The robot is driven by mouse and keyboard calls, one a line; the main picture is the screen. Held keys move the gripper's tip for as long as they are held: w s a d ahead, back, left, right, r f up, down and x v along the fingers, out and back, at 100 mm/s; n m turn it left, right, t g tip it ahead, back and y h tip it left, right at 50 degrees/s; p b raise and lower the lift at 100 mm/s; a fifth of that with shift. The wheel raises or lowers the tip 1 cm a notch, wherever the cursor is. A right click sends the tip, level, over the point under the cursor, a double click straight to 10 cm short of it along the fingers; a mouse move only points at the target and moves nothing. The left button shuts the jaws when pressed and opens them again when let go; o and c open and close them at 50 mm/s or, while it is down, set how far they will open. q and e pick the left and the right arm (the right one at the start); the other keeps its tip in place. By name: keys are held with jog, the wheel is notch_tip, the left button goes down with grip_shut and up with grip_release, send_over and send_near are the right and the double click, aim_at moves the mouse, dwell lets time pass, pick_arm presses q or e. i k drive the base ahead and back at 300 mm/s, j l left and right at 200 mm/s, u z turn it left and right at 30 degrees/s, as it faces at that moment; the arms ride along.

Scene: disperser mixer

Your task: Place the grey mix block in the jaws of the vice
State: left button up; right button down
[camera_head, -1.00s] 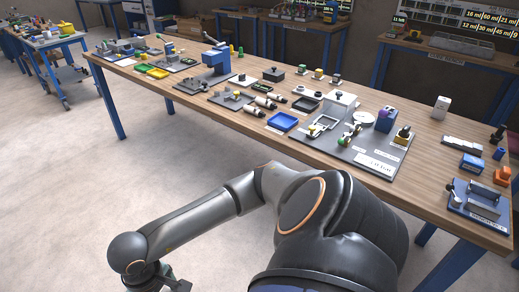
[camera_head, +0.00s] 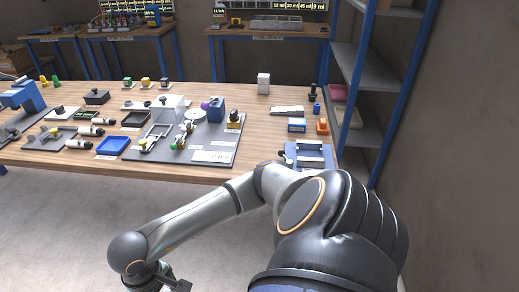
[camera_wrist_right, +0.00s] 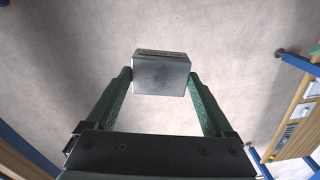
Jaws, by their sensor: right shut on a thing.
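The grey mix block (camera_wrist_right: 161,72) is a small metallic block with a dark marking along its upper edge. In the right wrist view it sits between the two green-lined fingers of my right gripper (camera_wrist_right: 160,79), which is shut on it, above bare floor. The vice (camera_head: 309,151), blue with grey jaws, stands at the front right end of the wooden table. It is partly hidden behind my arm. In the head view my right arm reaches to the lower left, its gripper mostly cut off by the bottom edge. My left gripper is not in view.
On the table (camera_head: 260,98), a dark board (camera_head: 222,142) carries several parts left of the vice. A blue box (camera_head: 297,125) and an orange item (camera_head: 322,127) stand just behind it. Blue-posted shelves (camera_head: 358,93) rise at the right. Floor before the table is clear.

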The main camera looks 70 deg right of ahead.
aim_at(309, 154)
jog(key=k+l+z, duration=0.2)
jog(key=z, duration=0.15)
jog(key=k+l+z, duration=0.1)
jog(key=l+z, duration=0.2)
jog(key=k+l+z, duration=0.1)
jog(key=l, duration=0.25)
jog(key=k+l+z, duration=0.1)
jog(key=l, duration=0.3)
jog(key=k, duration=0.05)
